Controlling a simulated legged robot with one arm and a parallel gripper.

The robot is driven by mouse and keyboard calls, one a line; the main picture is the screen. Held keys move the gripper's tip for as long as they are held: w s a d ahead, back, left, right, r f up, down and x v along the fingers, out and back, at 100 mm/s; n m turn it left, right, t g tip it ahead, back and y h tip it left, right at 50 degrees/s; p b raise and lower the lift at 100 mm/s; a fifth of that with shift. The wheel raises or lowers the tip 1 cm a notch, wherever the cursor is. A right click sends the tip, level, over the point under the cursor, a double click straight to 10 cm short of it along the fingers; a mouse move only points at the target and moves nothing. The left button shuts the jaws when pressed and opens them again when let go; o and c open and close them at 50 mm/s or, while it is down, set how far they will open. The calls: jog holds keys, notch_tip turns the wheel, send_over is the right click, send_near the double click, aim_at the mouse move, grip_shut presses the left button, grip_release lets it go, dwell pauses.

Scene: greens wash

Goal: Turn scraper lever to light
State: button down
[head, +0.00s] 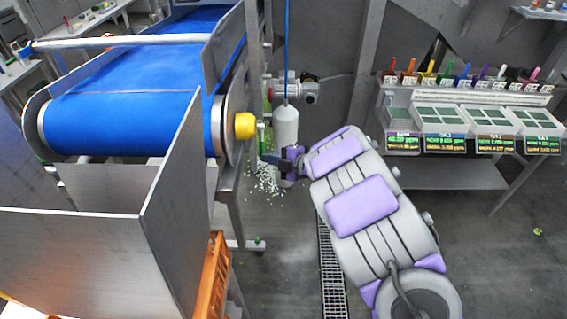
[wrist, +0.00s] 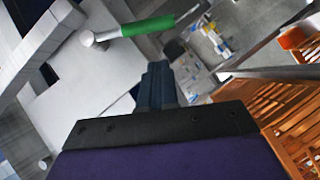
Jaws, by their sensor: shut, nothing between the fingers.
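A lever with a green grip (wrist: 148,27) and a pale round hub shows in the wrist view, above and beyond my fingertips. It slants up to the right, and I take it to be the scraper lever. My gripper (wrist: 155,70) is shut and empty, its dark fingers together just below the lever with a gap between them in the picture. In the head view my gripper (head: 268,158) is beside the conveyor's near end, below a yellow knob (head: 245,126). The lever is not clear in the head view, and no setting marks can be read.
The blue conveyor (head: 130,124) with metal side walls fills the left. A white cylinder (head: 285,125) hangs close to my gripper. An orange slatted crate (head: 213,280) stands below the conveyor. A rack of trays (head: 470,120) is at the right. Pale bits lie on the floor.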

jog(key=shift+w+a+f, duration=0.2)
jog(key=shift+w+f, duration=0.25)
jog(key=shift+w, duration=0.4)
jog(key=shift+w+a+f, duration=0.15)
jog(key=shift+w+f, duration=0.3)
jog(key=shift+w, duration=0.35)
jog(key=shift+b, duration=0.35)
jog(key=shift+w+f+n+b, duration=0.3)
jog(key=shift+w+f+b, duration=0.25)
jog(key=shift+b, duration=0.25)
jog(key=shift+r, duration=0.15)
